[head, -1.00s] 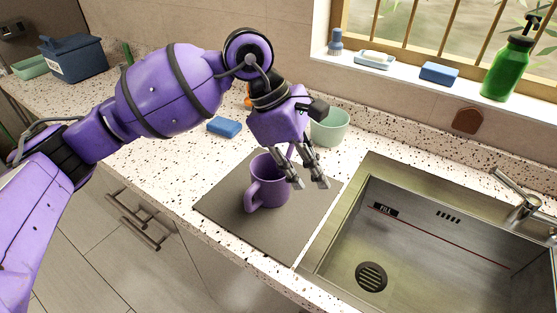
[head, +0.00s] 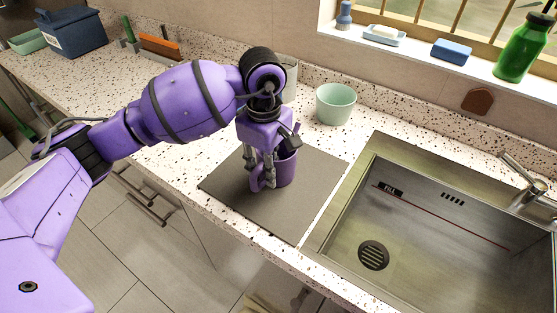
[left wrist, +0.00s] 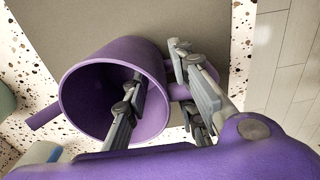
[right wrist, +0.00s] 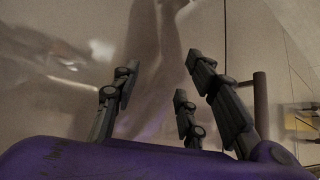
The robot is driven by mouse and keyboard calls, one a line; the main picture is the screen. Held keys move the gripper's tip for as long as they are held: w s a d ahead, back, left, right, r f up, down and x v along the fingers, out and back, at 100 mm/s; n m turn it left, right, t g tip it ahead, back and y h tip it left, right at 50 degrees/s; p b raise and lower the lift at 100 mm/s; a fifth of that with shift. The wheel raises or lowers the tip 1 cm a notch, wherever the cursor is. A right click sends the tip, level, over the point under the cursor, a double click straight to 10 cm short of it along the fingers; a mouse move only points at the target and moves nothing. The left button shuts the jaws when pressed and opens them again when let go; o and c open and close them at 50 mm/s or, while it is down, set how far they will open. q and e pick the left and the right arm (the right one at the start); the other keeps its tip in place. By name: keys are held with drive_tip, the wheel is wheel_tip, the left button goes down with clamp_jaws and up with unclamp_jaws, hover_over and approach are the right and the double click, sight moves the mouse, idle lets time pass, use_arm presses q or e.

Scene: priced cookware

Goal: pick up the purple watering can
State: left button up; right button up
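The purple watering can (head: 285,170) stands upright on a grey mat (head: 228,190) left of the sink. It looks like a mug with a side handle. In the left wrist view I look into the can (left wrist: 98,62); a short spout shows at left and the handle at right. My left gripper (head: 260,170) points down at the can's handle side. In the left wrist view my left gripper (left wrist: 163,92) has one finger inside the mouth and the others outside by the handle, apart, with the wall between them. My right gripper (right wrist: 165,85) is open and empty, facing blurred pale surfaces.
A pale green cup (head: 335,105) stands behind the mat. The steel sink (head: 420,215) with its tap (head: 520,170) lies to the right. A blue box (head: 72,45) stands at the far left. A green bottle (head: 520,50) and a blue sponge (head: 452,52) are on the sill.

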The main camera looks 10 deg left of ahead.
use_arm(q)
drive_tip(key=shift+w+f, duration=0.1)
drive_tip(key=shift+f, duration=0.1)
clamp_jaws()
drive_tip(key=shift+r, duration=0.15)
